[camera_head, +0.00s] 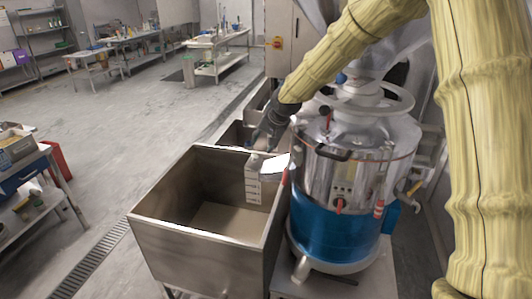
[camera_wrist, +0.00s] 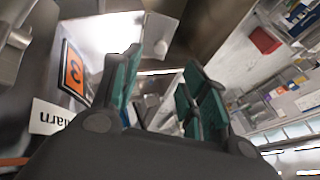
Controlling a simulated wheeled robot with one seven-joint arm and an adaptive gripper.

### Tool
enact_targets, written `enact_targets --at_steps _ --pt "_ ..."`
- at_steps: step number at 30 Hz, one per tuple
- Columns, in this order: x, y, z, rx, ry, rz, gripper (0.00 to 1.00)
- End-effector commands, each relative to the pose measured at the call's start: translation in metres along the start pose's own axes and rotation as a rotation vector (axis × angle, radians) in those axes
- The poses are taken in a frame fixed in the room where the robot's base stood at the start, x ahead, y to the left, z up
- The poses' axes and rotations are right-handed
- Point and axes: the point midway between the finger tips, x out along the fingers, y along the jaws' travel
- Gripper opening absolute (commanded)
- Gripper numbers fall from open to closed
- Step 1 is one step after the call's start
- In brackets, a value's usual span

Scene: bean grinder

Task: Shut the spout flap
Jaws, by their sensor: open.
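The grinder (camera_head: 335,185) is a steel drum with a blue lower band, right of centre in the head view. A bright white plate (camera_head: 275,166) juts from its left side over a bin; it looks like the spout flap, standing out from the drum, but I cannot be sure. My gripper (camera_head: 264,140) is just above and left of this plate, partly dark against the bins. In the wrist view my gripper (camera_wrist: 163,75) has its teal fingers apart with nothing clearly between them. A bright white surface (camera_wrist: 108,32) lies beyond the left finger. Contact cannot be told.
An open steel bin (camera_head: 165,235) stands left of the grinder, below my gripper. A striped white piece (camera_head: 253,190) shows at its inner wall. In the wrist view an orange sign (camera_wrist: 73,72) and a white label (camera_wrist: 48,117) are close by on the left. Open floor (camera_head: 140,110) lies further left.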

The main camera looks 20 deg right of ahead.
Motion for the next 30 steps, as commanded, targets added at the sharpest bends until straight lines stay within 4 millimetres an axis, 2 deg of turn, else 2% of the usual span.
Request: enact_targets --at_steps 30 --pt "0.095 0.000 0.000 -0.001 -0.001 0.001 0.44"
